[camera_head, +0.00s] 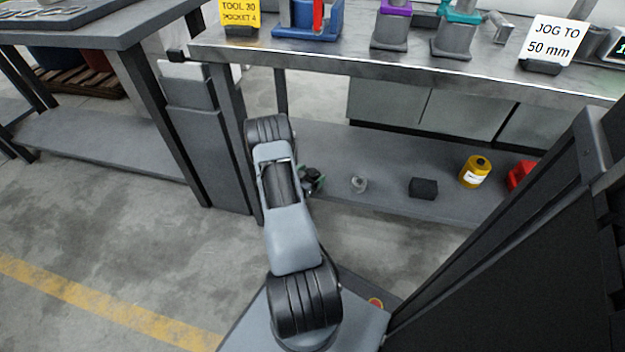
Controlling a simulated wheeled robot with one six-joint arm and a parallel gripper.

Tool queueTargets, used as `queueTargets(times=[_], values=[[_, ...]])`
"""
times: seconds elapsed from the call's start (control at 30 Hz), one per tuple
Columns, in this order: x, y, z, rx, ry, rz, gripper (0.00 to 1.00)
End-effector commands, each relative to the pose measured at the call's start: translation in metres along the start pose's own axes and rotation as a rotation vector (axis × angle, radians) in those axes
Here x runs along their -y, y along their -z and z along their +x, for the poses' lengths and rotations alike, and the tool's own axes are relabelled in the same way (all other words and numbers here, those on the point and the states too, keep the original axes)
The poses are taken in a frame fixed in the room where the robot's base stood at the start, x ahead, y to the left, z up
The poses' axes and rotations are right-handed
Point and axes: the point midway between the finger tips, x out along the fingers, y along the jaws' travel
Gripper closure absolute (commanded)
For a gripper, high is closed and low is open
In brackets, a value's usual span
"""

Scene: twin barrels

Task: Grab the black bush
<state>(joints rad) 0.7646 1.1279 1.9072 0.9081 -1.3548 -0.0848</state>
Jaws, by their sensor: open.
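No thing in view is clearly a bush. The black thing I see is a small, dark, box-like piece (423,188) on the lower shelf, right of centre, and I cannot tell whether it is the bush. My gripper (314,180) shows small and dark just right of my arm, partly hidden by it. It is open, with nothing seen between its fingers. It is at the left part of the lower shelf, left of the dark piece and apart from it.
The lower shelf (400,208) also bears a small grey part (358,184), a yellow can (475,172) and a red object (520,175). The steel bench top (350,56) overhangs it, bearing a blue tray (307,30) and holders. A workbench (120,30) stands left.

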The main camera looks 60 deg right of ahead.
Motion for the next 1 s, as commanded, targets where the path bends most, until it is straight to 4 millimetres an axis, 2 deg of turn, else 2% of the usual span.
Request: queueTargets(times=[0.13, 0.4, 1.0], values=[[-0.0001, -0.0001, 0.0111, 0.000, -0.001, 0.001, 0.12], [0.0002, 0.0010, 0.0122, 0.000, 0.001, 0.000, 0.12], [0.0000, 0.0007, 0.0119, 0.000, 0.000, 0.000, 0.69]])
